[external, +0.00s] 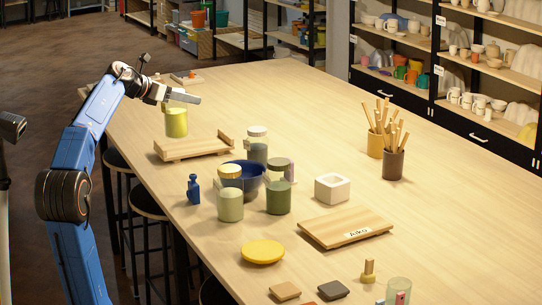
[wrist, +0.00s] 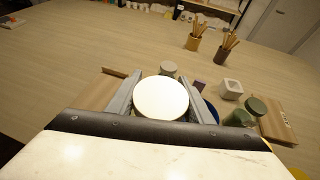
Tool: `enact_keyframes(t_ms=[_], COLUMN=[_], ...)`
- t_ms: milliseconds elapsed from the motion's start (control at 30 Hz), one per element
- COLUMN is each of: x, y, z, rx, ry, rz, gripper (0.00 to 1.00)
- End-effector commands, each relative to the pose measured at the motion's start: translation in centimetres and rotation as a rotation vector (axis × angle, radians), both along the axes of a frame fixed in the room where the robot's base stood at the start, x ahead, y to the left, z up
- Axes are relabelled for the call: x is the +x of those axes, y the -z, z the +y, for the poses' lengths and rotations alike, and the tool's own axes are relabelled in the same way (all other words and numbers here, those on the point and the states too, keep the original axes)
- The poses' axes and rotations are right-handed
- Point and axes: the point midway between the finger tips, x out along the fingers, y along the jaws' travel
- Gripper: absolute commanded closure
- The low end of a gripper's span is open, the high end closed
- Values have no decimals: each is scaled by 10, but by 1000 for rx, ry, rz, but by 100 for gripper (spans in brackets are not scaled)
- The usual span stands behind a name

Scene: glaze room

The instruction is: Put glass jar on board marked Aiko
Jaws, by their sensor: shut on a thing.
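My gripper (external: 182,98) is shut on a yellow-green glass jar (external: 176,123) and holds it upright in the air near the table's left side. In the wrist view, the jar's pale round lid (wrist: 161,97) sits between the two fingers (wrist: 163,84) and hides its body. The wooden board marked Aiko (external: 328,233) lies flat on the table at the front right, with its top bare apart from the name label. It also shows at the right of the wrist view (wrist: 275,122). The held jar is well apart from this board.
Jars (external: 230,206), a blue bowl (external: 249,174), a blue bottle (external: 193,190), a white square pot (external: 332,188) and a yellow dish (external: 262,252) stand between. The far table is mostly clear.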

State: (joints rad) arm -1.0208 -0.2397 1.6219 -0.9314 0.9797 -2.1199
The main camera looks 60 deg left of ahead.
Motion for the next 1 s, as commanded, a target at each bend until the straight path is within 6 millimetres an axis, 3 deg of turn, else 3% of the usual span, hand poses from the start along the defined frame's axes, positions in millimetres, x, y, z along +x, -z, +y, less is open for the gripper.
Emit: enact_keyframes(t_ms=[33,467,1000], x=[0,62,164], y=[-12,-9,-10], z=[0,-42,-146], rx=[5,1,2], ry=[1,111,314], rz=[-2,2,6], gripper=[100,100,100])
